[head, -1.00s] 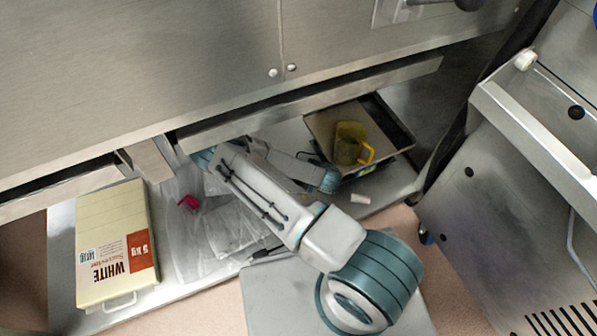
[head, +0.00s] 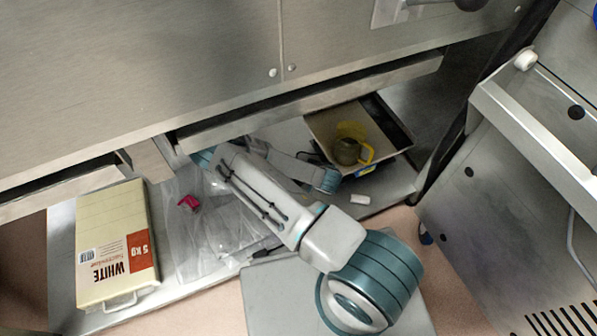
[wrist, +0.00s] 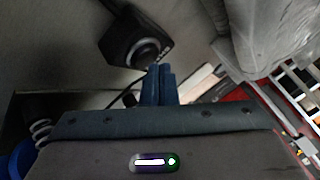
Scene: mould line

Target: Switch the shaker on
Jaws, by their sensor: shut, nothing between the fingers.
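In the wrist view a black control box (wrist: 121,32) hangs from a grey surface, with a round dark button or knob (wrist: 147,50) on its face and small white lettering beside it. I cannot tell whether it belongs to the shaker. My gripper (wrist: 159,70) has its two blue fingers shut together and empty. The fingertips are just below and right of the knob in the picture; whether they touch it I cannot tell. In the head view my gripper is hidden under the steel bench, and no control box shows there. I cannot clearly identify the shaker.
The steel bench (head: 150,70) overhangs my arm. On the low shelf are a cream 5 kg carton (head: 112,225), clear plastic bags (head: 225,225), a red item (head: 189,203), a white block (head: 360,199) and a tray (head: 392,127) with a yellowish jug (head: 347,151). A steel cabinet (head: 480,220) stands right.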

